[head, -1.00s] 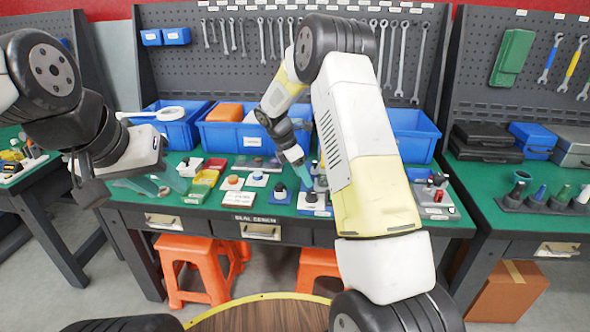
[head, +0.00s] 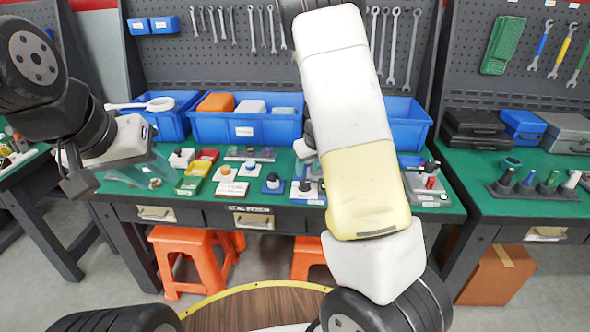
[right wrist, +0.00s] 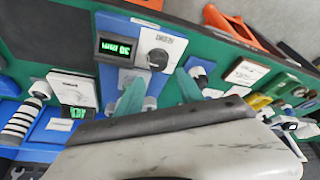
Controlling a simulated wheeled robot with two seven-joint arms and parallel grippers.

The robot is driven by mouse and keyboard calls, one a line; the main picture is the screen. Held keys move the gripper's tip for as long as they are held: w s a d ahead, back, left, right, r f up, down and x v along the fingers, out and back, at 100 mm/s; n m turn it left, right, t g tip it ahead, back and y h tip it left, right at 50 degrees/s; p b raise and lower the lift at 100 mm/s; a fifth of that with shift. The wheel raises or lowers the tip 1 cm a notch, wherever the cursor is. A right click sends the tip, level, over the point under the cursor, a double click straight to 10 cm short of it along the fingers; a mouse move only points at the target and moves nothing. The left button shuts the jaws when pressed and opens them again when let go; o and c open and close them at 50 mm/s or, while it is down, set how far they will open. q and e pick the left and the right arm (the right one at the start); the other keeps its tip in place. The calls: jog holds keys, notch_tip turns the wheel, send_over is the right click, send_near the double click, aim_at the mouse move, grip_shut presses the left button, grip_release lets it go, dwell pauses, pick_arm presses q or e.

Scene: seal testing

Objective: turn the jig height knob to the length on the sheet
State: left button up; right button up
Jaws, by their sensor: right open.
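In the right wrist view, a blue jig unit carries a lit green display (right wrist: 115,48), which appears tilted and seems to read 30 mm. Beside it is a white panel with a dark knob (right wrist: 157,60). My right gripper (right wrist: 159,92) is open. Its two teal fingers stand apart below the knob in the picture, with nothing visibly gripped; contact cannot be told. My left gripper (head: 146,172) is open and empty over the bench's left part. I cannot tell which card is the length sheet.
Blue bins (head: 245,128) line the back of the green bench. Orange stools (head: 190,260) stand below.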

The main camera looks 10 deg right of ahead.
aim_at(304, 181)
jog(key=x, duration=0.7)
jog(key=shift+w+d+f, duration=0.15)
jog(key=shift+w+f, duration=0.05)
jog(key=shift+f, duration=0.1)
grip_shut()
